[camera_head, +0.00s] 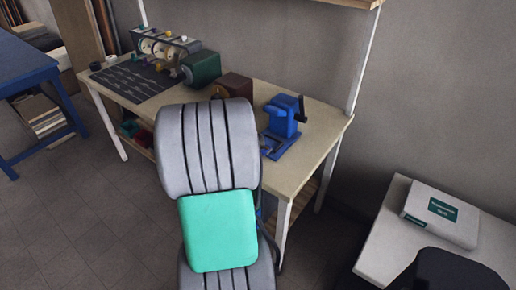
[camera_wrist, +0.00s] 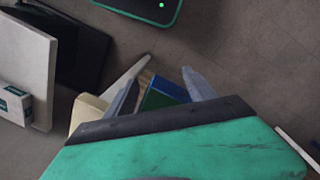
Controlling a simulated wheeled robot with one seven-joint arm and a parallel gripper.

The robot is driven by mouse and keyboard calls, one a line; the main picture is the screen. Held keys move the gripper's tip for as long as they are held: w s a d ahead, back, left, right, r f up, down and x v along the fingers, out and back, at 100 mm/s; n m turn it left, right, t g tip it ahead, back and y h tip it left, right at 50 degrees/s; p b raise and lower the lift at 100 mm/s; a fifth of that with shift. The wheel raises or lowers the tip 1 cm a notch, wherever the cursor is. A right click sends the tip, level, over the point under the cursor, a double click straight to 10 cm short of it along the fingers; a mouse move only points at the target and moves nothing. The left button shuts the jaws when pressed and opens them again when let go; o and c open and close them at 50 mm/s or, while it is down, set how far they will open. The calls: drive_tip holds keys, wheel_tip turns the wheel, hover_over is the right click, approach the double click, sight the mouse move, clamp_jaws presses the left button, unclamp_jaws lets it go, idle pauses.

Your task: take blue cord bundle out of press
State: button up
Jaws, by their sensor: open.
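A blue press (camera_head: 283,118) with a dark handle stands near the right end of the workbench (camera_head: 318,140). I cannot make out a separate blue cord bundle in it. My gripper (camera_wrist: 167,66) shows in the wrist view with its two grey fingers apart. A blue and green block-like thing (camera_wrist: 163,92) shows between the fingers, partly hidden by the gripper body. I cannot tell what it is or whether it lies between the fingers or beyond them. In the head view my arm covers the middle and hides my gripper.
A green machine (camera_head: 201,68) and a brown box-like thing (camera_head: 233,87) stand left of the press. A dark mat (camera_head: 132,82) with tools lies farther left. A white table (camera_head: 385,245) with a grey box (camera_head: 441,215) stands at right. Floor is open between it and the bench.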

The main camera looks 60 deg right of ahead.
sight(261, 149)
drive_tip(key=o, duration=0.3)
drive_tip(key=d+m+h, duration=0.1)
drive_tip(key=d+m, duration=0.1)
drive_tip(key=d, duration=0.9)
drive_tip(key=shift+w+m, duration=0.35)
drive_tip(key=shift+m, duration=0.05)
drive_tip(key=shift+o, duration=0.8)
drive_tip(key=d+r, duration=0.1)
drive_tip(key=w+d+r+m+h, duration=0.1)
drive_tip(key=d, duration=0.1)
drive_tip(key=w+d+r+h, duration=0.1)
drive_tip(key=d, duration=0.1)
drive_tip(key=shift+r, duration=0.35)
drive_tip(key=shift+o, duration=0.3)
drive_tip(key=d+r+m+h, duration=0.1)
drive_tip(key=d+r+m, duration=0.2)
drive_tip(key=d+r, duration=0.1)
drive_tip(key=shift+d+r+h, duration=0.15)
drive_tip(key=shift+d+h, duration=0.05)
drive_tip(key=shift+h, duration=0.1)
drive_tip(key=shift+m+t, duration=0.3)
drive_tip(key=shift+m, duration=0.1)
drive_tip(key=p+x, duration=0.1)
drive_tip(key=x, duration=0.6)
drive_tip(key=shift+w+d+f, duration=0.1)
drive_tip(key=shift+f, duration=0.2)
